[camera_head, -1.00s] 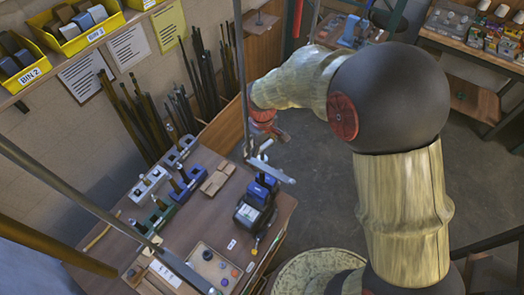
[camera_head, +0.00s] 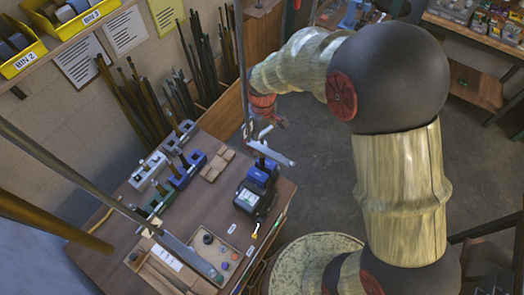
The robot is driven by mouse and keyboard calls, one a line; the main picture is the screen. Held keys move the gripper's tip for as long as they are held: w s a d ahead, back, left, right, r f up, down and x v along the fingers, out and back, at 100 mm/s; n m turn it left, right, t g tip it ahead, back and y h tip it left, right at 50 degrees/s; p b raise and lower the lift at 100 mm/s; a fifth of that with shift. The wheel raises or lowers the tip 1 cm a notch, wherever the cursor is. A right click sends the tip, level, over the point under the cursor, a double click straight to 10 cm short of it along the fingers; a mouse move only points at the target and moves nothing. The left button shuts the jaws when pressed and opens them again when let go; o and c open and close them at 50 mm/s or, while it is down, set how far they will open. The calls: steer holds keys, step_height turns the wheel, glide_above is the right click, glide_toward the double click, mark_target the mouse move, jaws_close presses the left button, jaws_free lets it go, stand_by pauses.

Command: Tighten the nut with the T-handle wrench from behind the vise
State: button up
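A blue vise (camera_head: 261,173) stands near the right edge of the wooden workbench (camera_head: 218,205). Another blue vise (camera_head: 187,170), a grey vise (camera_head: 150,170) and a green vise (camera_head: 159,199) stand in a group to its left, with dark upright pieces in them. My gripper (camera_head: 262,130) is small in view, below the red wrist joint and just above the right-hand blue vise. A light grey bar (camera_head: 275,154) lies across the space between them; I cannot tell whether it is held. The gripper's fingers are too small to read. I cannot make out the nut or identify the T-handle wrench.
A black device with a display (camera_head: 247,199) sits in front of the right-hand vise. A shallow tray (camera_head: 212,254) holds small coloured parts. Thin metal posts cross the view. Dark rods lean against the wall. Open floor (camera_head: 318,190) lies right of the bench.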

steer(key=shift+c, duration=0.7)
steer(key=n, duration=0.5)
steer(key=shift+n+b, duration=0.3)
steer(key=shift+n, duration=0.1)
steer(key=n, duration=0.6)
steer(key=n+b, duration=0.1)
steer(key=n, duration=1.1)
steer(key=shift+f+b, duration=1.25)
steer(key=shift+f, duration=0.35)
steer(key=shift+c, duration=0.2)
stand_by(0.7)
stand_by(0.6)
steer(key=shift+m, duration=1.6)
